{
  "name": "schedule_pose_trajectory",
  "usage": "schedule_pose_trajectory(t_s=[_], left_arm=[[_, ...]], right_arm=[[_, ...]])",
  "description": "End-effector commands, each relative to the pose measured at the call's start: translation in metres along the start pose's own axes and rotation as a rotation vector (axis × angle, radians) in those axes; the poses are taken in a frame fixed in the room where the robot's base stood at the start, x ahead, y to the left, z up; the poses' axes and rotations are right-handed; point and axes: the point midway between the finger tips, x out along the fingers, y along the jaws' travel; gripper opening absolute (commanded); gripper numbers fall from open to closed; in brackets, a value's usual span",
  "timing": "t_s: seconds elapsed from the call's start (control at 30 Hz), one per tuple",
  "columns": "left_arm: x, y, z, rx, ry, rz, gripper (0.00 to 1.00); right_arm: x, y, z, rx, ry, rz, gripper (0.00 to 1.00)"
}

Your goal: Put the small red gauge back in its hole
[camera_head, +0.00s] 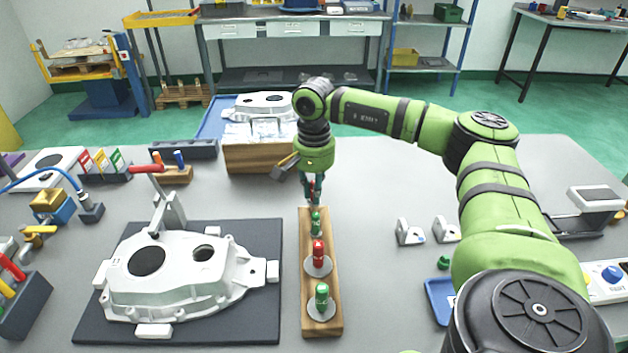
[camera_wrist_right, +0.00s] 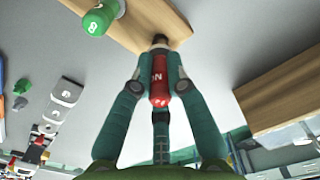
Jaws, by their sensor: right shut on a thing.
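The small red gauge (camera_wrist_right: 158,88) is upright between the fingers of my right gripper (camera_head: 312,192), which is shut on it. In the head view only a bit of its red body shows between the fingers. The gripper points down over the far end of the wooden gauge block (camera_head: 307,270). In the wrist view the gauge's grey end is at the block (camera_wrist_right: 135,22), by a dark spot. I cannot tell whether it is inside the hole. A small green gauge (camera_head: 316,224) stands in the block just in front of the gripper. My left gripper is not in view.
A larger red gauge (camera_head: 318,252) and a larger green gauge (camera_head: 322,298), each with a disc, stand nearer in the block. A casting (camera_head: 190,280) lies on a dark mat left. A wooden box (camera_head: 262,158) stands behind.

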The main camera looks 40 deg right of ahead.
Motion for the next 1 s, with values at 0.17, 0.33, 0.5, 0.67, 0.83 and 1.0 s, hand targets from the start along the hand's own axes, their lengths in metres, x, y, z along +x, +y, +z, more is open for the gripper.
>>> schedule_pose_trajectory(t_s=[0.17,0.33,0.5,0.67,0.83,1.0], left_arm=[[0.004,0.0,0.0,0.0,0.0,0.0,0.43],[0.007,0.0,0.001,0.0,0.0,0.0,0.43],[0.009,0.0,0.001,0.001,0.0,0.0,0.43],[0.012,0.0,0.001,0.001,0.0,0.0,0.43],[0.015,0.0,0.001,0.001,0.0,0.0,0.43],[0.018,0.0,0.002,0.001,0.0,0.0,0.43]], right_arm=[[0.005,0.0,0.0,0.0,0.0,0.0,0.0],[0.009,0.0,0.0,0.0,0.0,-0.001,0.0],[0.014,0.0,0.0,0.0,0.0,-0.001,0.0],[0.018,0.0,0.0,0.0,0.0,-0.001,0.0],[0.022,0.0,0.0,0.0,0.0,-0.001,0.0],[0.026,0.0,0.0,0.0,0.0,-0.001,0.0]])
